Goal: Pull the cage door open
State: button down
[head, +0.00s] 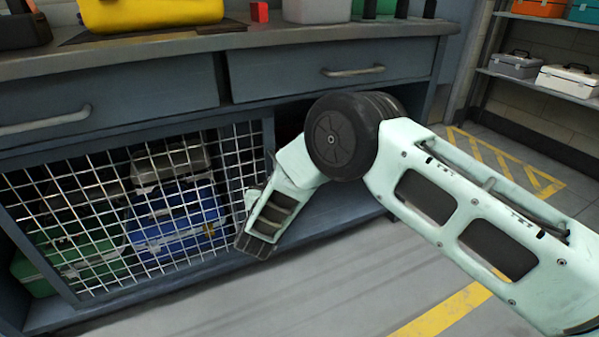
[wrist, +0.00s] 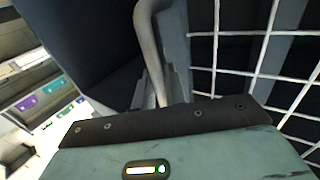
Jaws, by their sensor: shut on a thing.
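The cage door (head: 112,197) is a white wire grid in a dark frame, set in the lower left of the grey-blue workbench. My pale green gripper (head: 256,243) is at the door's right edge, low down. In the wrist view, a grey bar handle (wrist: 150,45) runs down behind the front edge of my gripper (wrist: 165,108), beside the wire grid (wrist: 252,45). I cannot tell whether the door stands slightly ajar.
Behind the grid are a blue case (head: 175,222) and green cases (head: 35,272). Drawers (head: 335,75) sit above, under the worktop (head: 330,34). Right of the door is an open lower bay (head: 335,205). The grey floor (head: 290,300) in front is clear. Shelves with toolboxes (head: 570,80) stand at right.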

jog(key=shift+s+a, duration=0.25)
jog(key=shift+a, duration=0.35)
jog(key=shift+s+a, duration=0.2)
jog(key=shift+a, duration=0.4)
jog(key=c, duration=1.8)
grip_release()
jog(key=shift+s, duration=0.1)
jog(key=p+v, duration=0.6)
jog(key=v, duration=1.1)
jog(key=shift+s, duration=0.15)
